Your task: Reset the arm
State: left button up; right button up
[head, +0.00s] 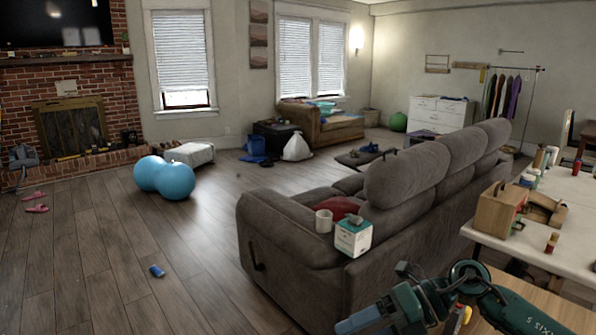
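My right arm (432,297) comes in from the lower right corner, dark teal and black. It is bent in front of the sofa's near end and the wooden surface at the bottom edge. I cannot make out the fingers of its gripper, and I cannot tell whether they are open or shut. A light blue part (362,321) at its left end is cut off by the bottom edge. My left arm and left gripper are not in view.
A grey sofa (300,232) bears a white mug (324,221) and tissue box (353,238). A white table (565,240) with a wooden toolbox (497,208) stands right.

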jog(key=s+a+r+m+t+y, duration=0.2)
jog(key=a+m+t+y, duration=0.5)
jog(key=m, duration=0.2)
jog(key=s+d+f+m+t+h+p, duration=0.1)
jog(key=d+f+m+t+h, duration=0.35)
jog(key=m, duration=0.65)
jog(key=s+d+f+m+t+h+p, duration=0.1)
jog(key=d+f+m+t+h, duration=0.1)
jog(key=f+m+t+h, duration=0.6)
jog(key=s+d+f+m+g+h, duration=0.3)
jog(key=s+f+m+g, duration=0.5)
jog(key=s, duration=0.3)
jog(key=shift+d+f+m+h, duration=0.35)
jog(key=shift+f+m, duration=0.05)
jog(key=shift+f, duration=0.5)
